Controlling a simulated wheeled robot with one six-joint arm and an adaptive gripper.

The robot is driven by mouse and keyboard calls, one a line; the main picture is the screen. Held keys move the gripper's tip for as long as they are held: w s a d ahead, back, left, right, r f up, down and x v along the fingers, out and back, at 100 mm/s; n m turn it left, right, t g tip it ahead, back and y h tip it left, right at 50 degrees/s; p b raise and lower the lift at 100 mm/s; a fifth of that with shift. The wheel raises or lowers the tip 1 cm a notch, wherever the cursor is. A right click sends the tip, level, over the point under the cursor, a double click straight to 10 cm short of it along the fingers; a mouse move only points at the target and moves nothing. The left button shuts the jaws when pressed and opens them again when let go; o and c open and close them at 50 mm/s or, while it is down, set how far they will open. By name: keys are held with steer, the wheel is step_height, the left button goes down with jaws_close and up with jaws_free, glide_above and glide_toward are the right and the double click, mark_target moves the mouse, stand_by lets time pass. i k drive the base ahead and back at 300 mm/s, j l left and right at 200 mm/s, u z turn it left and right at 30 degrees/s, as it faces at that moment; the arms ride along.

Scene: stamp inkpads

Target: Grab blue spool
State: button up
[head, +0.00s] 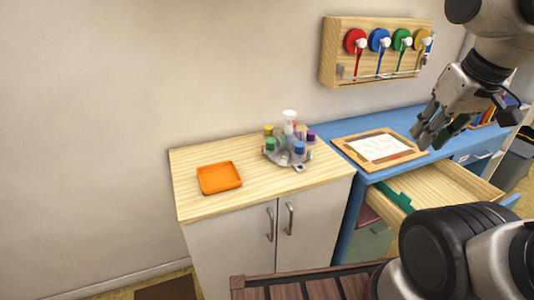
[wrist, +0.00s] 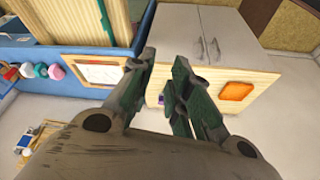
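The blue spool (head: 379,40) hangs on a wooden wall rack (head: 329,50), between a red spool (head: 355,41) and a green spool (head: 401,39). A yellow spool (head: 422,42) is at the right end. Each has a pale knob at its front. My gripper (head: 428,136) is below and right of the rack, apart from it, over the right part of the blue desk. In the wrist view my gripper's fingers (wrist: 165,66) are apart with nothing held between them. A row of small round coloured things (wrist: 41,71) shows at that view's left; I cannot tell which is the blue spool.
A wooden cabinet holds an orange tray (head: 219,178) and a grey caddy (head: 298,165) of coloured bottles. The blue desk (head: 345,127) bears a framed sheet (head: 379,148). Its drawer (head: 440,186) is pulled out below my gripper. Bare wall is left of the rack.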

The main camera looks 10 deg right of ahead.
mark_target(299, 146)
steer(key=l+u, duration=0.2)
steer(key=l, duration=0.25)
steer(key=l+u, duration=0.25)
steer(key=l, duration=0.25)
steer(key=k+l+u, duration=0.2)
steer(key=l, duration=0.2)
steer(key=k+l+u, duration=0.1)
steer(key=l+u, duration=0.15)
steer(key=l, duration=0.2)
